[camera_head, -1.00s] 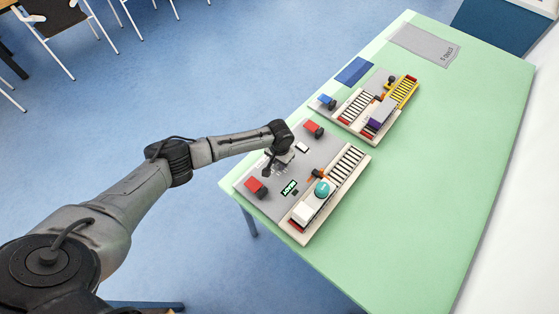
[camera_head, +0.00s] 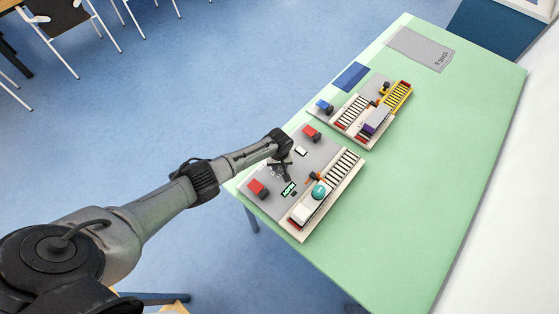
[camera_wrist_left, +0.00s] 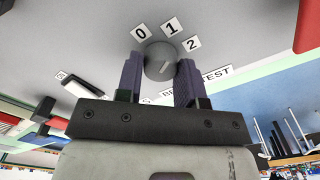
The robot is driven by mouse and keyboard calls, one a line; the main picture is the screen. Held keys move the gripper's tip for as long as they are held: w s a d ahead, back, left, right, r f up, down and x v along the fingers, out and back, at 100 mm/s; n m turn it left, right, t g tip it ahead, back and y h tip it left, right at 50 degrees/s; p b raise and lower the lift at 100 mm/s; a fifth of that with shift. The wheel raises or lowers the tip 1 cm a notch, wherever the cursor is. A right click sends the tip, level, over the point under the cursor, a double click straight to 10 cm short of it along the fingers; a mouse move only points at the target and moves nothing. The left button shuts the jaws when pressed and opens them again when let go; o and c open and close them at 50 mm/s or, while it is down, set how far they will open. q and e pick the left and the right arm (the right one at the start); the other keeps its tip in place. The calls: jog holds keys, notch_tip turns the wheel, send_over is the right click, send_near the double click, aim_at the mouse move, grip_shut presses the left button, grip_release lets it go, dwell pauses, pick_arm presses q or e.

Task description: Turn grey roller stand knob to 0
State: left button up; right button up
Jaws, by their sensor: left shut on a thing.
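The near roller stand (camera_head: 253,205) has a grey panel and a pale roller track, and lies on the green table. Its round grey knob (camera_wrist_left: 160,62) shows in the left wrist view, with labels 0, 1 and 2 in an arc beyond it. A short light mark on the knob slants up to the right, roughly toward the 2. My left gripper (camera_wrist_left: 161,78) is shut on the knob, one dark finger on each side. In the head view the left gripper (camera_head: 283,168) is over the grey panel, and the knob is hidden there. My right gripper is not in view.
Red blocks (camera_head: 257,189), a small green display (camera_head: 289,189) and a teal dome (camera_head: 321,190) are on the near stand. A second stand with yellow rollers (camera_head: 397,97) lies behind it. The table's right side (camera_head: 440,150) is clear.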

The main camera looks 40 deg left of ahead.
pick_arm(q)
jog(key=n+p, duration=0.1)
jog(key=n, duration=0.2)
jog(key=shift+r+p, duration=0.1)
jog(key=shift+p, duration=0.2)
jog(key=n+p, duration=0.1)
jog(key=n, duration=0.1)
jog(key=shift+s+n, duration=0.1)
jog(key=shift+n, duration=0.3)
jog(key=n+p, duration=0.1)
jog(key=n, duration=0.2)
jog(key=shift+n, duration=1.5)
jog(key=shift+p, duration=0.3)
jog(key=o, duration=0.9)
